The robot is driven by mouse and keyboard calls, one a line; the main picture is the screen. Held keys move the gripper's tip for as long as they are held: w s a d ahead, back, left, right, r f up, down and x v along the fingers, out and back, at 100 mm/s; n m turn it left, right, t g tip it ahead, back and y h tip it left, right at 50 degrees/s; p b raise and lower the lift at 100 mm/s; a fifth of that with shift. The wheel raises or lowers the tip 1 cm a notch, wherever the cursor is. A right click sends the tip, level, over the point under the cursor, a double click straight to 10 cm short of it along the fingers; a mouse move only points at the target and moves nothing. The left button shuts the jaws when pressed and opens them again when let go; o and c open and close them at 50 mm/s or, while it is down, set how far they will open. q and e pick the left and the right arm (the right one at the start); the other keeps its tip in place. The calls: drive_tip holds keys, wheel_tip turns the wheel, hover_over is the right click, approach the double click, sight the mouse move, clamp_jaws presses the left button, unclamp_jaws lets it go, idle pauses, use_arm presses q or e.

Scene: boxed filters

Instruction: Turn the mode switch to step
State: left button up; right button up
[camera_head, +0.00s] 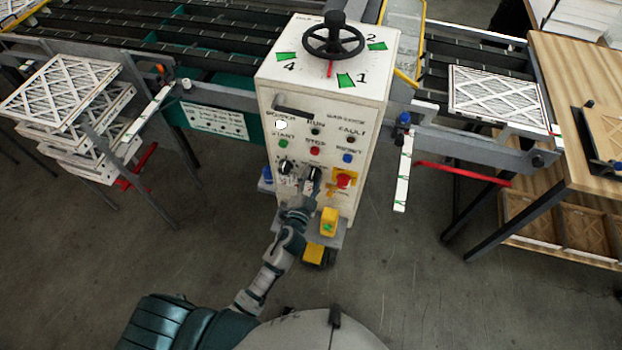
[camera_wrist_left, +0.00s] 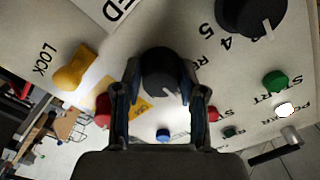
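My left gripper (camera_head: 308,190) reaches up to the front of the white control box (camera_head: 345,95). In the left wrist view its two fingers (camera_wrist_left: 160,85) flank the knob, with no clear gap on either side, so it looks shut on it. The labels around this knob are mostly hidden by the fingers. My right gripper is in neither view.
A numbered black knob (camera_wrist_left: 250,15) sits beside the switch. A red emergency stop (camera_head: 344,179), a yellow lock part (camera_head: 329,221) and several push buttons are close by. A black handwheel (camera_head: 332,40) tops the box. Boxed filters (camera_head: 495,92) lie on the right conveyor.

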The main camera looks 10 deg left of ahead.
use_arm(q)
drive_tip(key=shift+o, duration=1.4)
drive_tip(key=shift+d, duration=0.1)
drive_tip(key=s, duration=1.2)
drive_tip(key=shift+a, duration=0.2)
